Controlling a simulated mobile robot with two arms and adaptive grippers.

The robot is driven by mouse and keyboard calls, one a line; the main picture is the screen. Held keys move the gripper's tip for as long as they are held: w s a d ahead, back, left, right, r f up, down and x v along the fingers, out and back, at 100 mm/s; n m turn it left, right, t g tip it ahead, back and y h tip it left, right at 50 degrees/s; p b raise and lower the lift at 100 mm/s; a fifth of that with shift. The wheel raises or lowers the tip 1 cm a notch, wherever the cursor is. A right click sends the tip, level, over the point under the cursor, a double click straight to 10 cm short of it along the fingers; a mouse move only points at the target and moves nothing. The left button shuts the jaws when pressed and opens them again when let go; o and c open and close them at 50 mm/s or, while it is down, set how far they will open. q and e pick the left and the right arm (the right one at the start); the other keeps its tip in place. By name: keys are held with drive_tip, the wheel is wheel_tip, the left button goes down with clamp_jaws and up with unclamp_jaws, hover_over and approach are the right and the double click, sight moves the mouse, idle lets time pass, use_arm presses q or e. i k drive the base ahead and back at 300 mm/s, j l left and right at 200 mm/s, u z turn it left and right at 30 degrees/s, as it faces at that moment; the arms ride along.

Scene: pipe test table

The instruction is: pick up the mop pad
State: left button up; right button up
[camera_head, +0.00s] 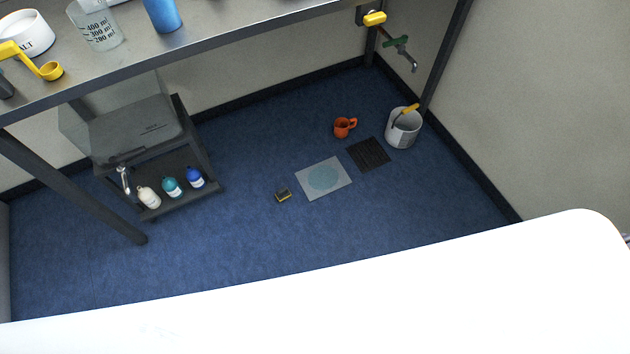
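Two flat pieces lie on the blue floor (250,245) in the head view, and I cannot tell for sure which one is the mop pad. One is a light grey rectangle (341,189) with a pale blue-green round patch (323,178) in its middle. The other is a dark, ribbed square (369,154) just beyond it to the right. Both lie flat with nothing on top that hides them. Neither of my grippers is in view, so I cannot see whether they are open or shut.
Around the flat pieces are an orange mug (342,128), a grey bucket (403,130) with a yellow-handled tool and a small yellow-black sponge (283,195). A low cart (160,172) with bottles stands left. A metal table (215,43) overhangs the back. The floor in front is clear.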

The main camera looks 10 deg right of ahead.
sight(282, 194)
drive_tip(key=i+l+u, duration=0.25)
drive_tip(key=u, duration=0.2)
drive_tip(key=i+l+u, duration=0.2)
drive_tip(key=l+u, duration=0.25)
drive_tip(key=j, duration=0.1)
